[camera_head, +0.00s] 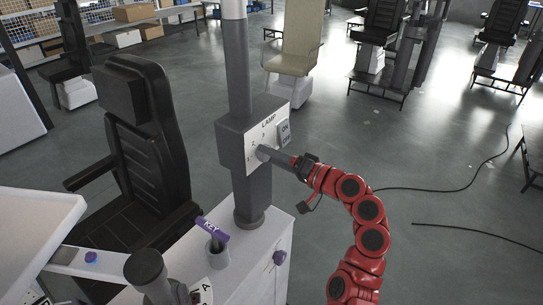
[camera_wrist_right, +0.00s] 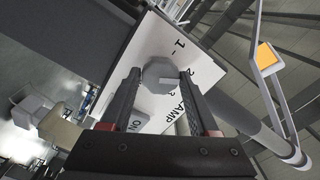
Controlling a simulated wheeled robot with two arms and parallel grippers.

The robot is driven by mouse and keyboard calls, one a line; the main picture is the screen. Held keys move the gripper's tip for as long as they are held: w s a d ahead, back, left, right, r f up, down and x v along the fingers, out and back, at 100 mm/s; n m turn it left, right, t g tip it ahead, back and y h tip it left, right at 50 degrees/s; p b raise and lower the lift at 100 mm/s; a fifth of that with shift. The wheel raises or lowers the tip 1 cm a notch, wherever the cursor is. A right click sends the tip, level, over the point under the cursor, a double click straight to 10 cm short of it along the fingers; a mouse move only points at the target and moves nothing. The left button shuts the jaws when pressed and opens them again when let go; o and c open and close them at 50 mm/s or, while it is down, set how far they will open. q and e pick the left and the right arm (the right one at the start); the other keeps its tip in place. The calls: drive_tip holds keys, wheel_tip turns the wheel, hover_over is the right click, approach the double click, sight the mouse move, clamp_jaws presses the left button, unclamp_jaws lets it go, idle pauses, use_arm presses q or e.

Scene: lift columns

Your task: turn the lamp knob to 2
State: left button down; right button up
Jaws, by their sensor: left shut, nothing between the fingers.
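The grey lamp box (camera_head: 240,139) is on the column, with a white panel reading LAMP, numbers and a switch marked ON and OFF (camera_head: 284,132). The lamp knob (camera_head: 263,152) is on that panel. In the right wrist view the knob (camera_wrist_right: 158,72) is a grey faceted disc with a pale mark pointing right; the exact number it meets is unclear. My right gripper (camera_head: 278,159) reaches the knob, and its fingers (camera_wrist_right: 160,82) stand on both sides of it. I cannot tell whether they press on it. My left gripper is not in view.
A black chair (camera_head: 145,150) is at the left. Open floor lies right of the column.

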drive_tip(key=o, duration=0.4)
drive_tip(key=b+v, duration=0.1)
drive_tip(key=v, duration=1.6)
drive_tip(key=shift+s+d+b, duration=0.15)
drive_tip(key=shift+d+b, duration=0.05)
drive_tip(key=shift+b, duration=0.15)
